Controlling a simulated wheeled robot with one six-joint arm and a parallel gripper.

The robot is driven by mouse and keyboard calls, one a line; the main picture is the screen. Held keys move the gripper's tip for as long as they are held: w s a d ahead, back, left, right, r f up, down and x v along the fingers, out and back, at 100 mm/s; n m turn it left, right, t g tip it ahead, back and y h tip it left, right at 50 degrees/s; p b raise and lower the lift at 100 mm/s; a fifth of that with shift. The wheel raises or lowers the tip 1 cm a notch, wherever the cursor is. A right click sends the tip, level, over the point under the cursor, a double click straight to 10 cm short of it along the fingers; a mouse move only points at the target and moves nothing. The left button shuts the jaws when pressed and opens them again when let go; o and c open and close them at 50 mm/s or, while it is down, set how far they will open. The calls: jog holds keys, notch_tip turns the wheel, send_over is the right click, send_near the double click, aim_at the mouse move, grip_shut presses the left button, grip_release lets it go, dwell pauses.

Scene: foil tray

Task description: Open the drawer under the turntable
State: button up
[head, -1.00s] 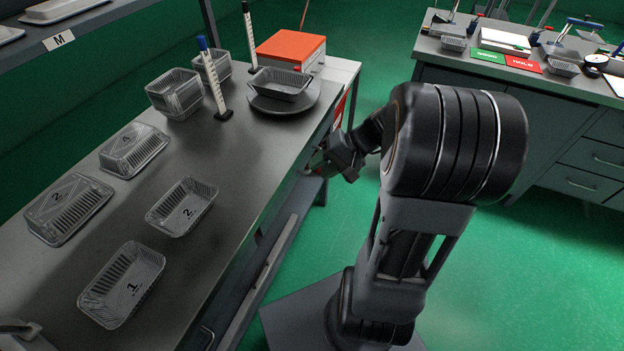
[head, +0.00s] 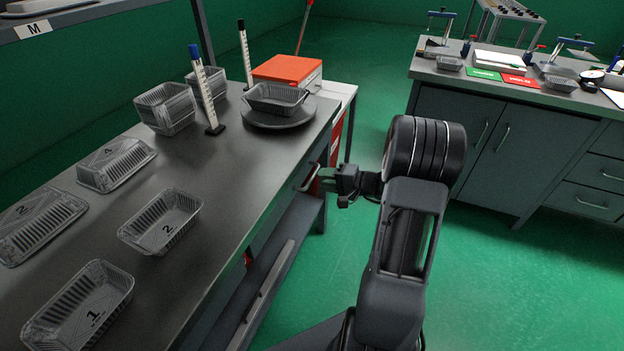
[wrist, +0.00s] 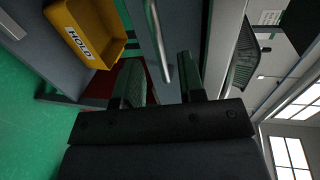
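The round dark turntable (head: 280,121) sits at the far end of the long bench with a foil tray (head: 276,97) on it. Below it, the drawer's bar handle (head: 311,177) shows on the bench's side. My gripper (head: 331,184) is just right of the handle in the head view, pointing at it. In the wrist view my gripper (wrist: 160,82) is open, its two fingers apart. The metal handle (wrist: 161,42) runs lengthwise ahead of the gap between them, against the grey drawer front (wrist: 146,32). The drawer looks shut. I cannot tell whether the fingers straddle the handle.
A yellow bin marked HOLD (wrist: 80,36) is left of the fingers in the wrist view. An orange-topped box (head: 287,70) stands behind the turntable. Several foil trays lie on the bench, one marked 1 (head: 82,308). Green floor (head: 500,265) is clear to the right.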

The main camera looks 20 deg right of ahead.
aim_at(312, 176)
jog(key=shift+x, duration=2.35)
grip_shut()
